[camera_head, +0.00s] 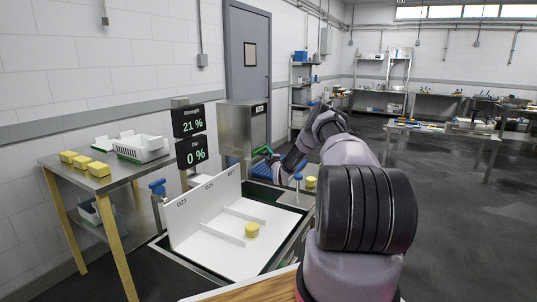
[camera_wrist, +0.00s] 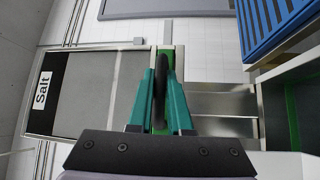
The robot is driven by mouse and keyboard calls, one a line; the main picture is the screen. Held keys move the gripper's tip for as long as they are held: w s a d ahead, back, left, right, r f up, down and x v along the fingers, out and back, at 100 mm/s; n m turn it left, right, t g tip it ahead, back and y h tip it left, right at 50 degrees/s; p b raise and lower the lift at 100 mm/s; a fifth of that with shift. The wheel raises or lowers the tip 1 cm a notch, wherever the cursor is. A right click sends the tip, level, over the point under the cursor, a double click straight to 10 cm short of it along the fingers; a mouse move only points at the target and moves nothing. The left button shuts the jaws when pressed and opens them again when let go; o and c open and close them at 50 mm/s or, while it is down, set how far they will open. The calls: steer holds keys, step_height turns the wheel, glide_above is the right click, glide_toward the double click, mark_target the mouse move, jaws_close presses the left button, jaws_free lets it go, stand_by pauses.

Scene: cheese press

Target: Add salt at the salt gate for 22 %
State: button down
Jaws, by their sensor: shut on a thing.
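The salt hopper (camera_head: 242,130) is a grey metal box at the head view's centre; its "Salt" label (camera_wrist: 42,90) shows at the wrist view's left. My gripper (camera_head: 267,151) is at the hopper's lower right side. In the wrist view my gripper (camera_wrist: 161,62) has its green fingers closed on a dark, curved gate handle (camera_wrist: 161,80). A green strip shows behind the handle; how far the gate is open cannot be told. The strength display (camera_head: 188,122) reads 21 %, and the dip display (camera_head: 192,154) reads 0 %.
A white tray (camera_head: 205,257) with dividers holds a yellow cheese (camera_head: 252,230) in front. A blue rack (camera_wrist: 272,28) is at the wrist view's upper right. A side table (camera_head: 118,180) with cheeses and a white basket (camera_head: 143,147) stands left. Open floor lies right.

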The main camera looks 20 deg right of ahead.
steer(key=s+d, duration=0.1)
steer(key=s, duration=0.1)
steer(key=s+d, duration=0.2)
steer(key=shift+s+d, duration=0.2)
steer(key=shift+s, duration=0.05)
steer(key=c, duration=0.8)
jaws_free()
steer(key=shift+c, duration=0.2)
steer(key=s+a+f, duration=0.1)
steer(key=s, duration=0.9)
steer(key=shift+s+a+f, duration=0.15)
steer(key=shift+s+f, duration=0.05)
steer(key=shift+s, duration=0.15)
